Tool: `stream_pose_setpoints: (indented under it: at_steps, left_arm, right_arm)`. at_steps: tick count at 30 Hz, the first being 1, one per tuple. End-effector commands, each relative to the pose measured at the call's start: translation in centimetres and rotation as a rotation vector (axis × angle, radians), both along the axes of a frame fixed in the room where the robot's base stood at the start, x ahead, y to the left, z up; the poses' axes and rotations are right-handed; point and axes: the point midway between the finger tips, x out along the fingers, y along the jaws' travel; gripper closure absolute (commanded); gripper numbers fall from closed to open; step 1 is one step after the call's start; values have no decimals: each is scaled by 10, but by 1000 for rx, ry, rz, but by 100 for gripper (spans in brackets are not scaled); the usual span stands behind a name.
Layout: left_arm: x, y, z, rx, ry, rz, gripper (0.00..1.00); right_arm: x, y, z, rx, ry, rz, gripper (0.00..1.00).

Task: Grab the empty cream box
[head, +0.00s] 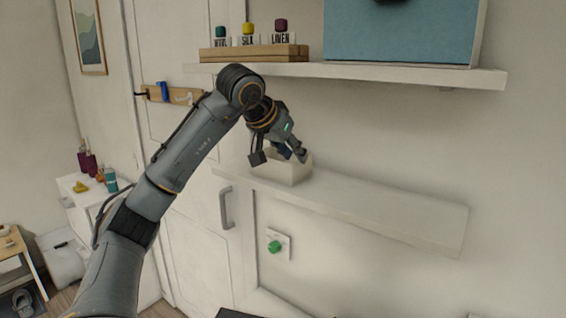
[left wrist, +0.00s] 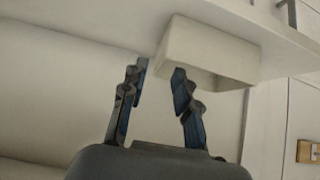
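The cream box (head: 287,172) sits on the left end of the lower white shelf (head: 380,207), against the wall. My left gripper (head: 279,156) is over it in the head view and hides part of its top. In the left wrist view the box (left wrist: 207,48) is just beyond the fingertips. The two fingers of my left gripper (left wrist: 158,72) are apart. One finger overlaps the box's darker open side and the other is beside its left edge. I cannot tell whether either touches it. My right gripper is in neither view.
An upper shelf (head: 400,75) is above the gripper, with a wooden rack (head: 253,54) of labelled jars and a blue box (head: 400,35). The lower shelf is bare to the right of the cream box. A door handle (head: 226,208) and green knob (head: 274,246) are below.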

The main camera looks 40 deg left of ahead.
Motion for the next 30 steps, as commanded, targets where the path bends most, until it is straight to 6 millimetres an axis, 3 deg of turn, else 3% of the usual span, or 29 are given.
stream_pose_setpoints:
  at_steps: [3,6,10,15,24,29,30]
  left_arm:
    - [7,1,1,-1,0,1,70]
    - [16,1,1,-2,1,0,70]
    - [31,3,-16,0,5,-1,70]
    - [46,6,-31,0,2,0,70]
    - [50,6,-36,0,-2,0,70]
    - [50,6,-36,0,-1,0,100]
    - [50,6,-36,0,-1,0,100]
  right_arm:
    - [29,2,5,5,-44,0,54]
    - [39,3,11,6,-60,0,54]
    - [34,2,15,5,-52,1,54]
    - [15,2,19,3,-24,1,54]
    - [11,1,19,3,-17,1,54]
    - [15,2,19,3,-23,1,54]
    - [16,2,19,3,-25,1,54]
